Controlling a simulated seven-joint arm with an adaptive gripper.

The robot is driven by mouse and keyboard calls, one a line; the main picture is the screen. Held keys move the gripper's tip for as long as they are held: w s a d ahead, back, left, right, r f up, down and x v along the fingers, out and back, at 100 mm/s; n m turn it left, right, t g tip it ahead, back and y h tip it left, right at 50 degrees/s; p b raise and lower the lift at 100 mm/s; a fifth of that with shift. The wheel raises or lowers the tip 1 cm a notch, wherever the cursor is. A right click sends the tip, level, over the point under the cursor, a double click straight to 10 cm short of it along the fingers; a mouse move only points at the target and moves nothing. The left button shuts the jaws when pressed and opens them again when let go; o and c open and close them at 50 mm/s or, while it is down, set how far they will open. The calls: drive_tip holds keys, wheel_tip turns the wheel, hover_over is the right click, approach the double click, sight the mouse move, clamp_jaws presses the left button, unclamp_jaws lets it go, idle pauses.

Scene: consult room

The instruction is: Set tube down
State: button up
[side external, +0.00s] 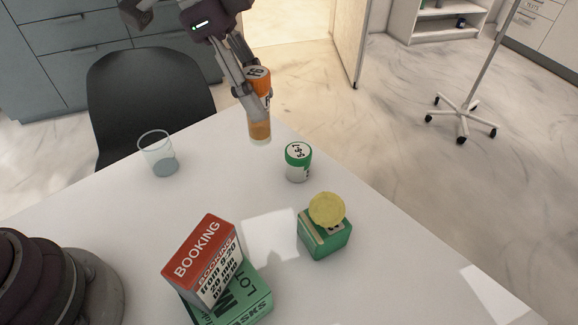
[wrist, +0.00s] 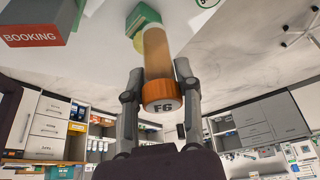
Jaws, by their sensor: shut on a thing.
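An amber tube (side external: 260,129) with an orange cap is held by my gripper (side external: 256,84) near the far corner of the table. The tube is about upright in the side view, cap at the top.
A white jar with a green lid (side external: 298,161) stands right of the tube. A clear glass (side external: 158,153) stands left.

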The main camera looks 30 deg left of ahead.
drive_tip(key=s+a+f+n+t+y, duration=0.15)
drive_tip(key=a+n, duration=0.25)
drive_tip(key=a, duration=0.4)
drive_tip(key=s+a+n+t, duration=0.1)
drive_tip(key=s+a+n, duration=0.15)
drive_tip(key=a, duration=0.55)
wheel_tip(320, 180, down, 9)
drive_tip(key=shift+n+g, duration=0.25)
drive_tip(key=shift+w+d+f, duration=0.1)
drive_tip(key=shift+w+f, duration=0.8)
drive_tip(key=shift+w, duration=1.8)
drive_tip(key=shift+w+f, duration=0.9)
drive_tip(key=shift+w, duration=1.85)
drive_tip(key=shift+w+d+f, duration=0.1)
drive_tip(key=shift+w+f, duration=0.8)
drive_tip(key=shift+w, duration=1.8)
drive_tip(key=shift+f, duration=0.2)
drive_tip(key=o, duration=0.9)
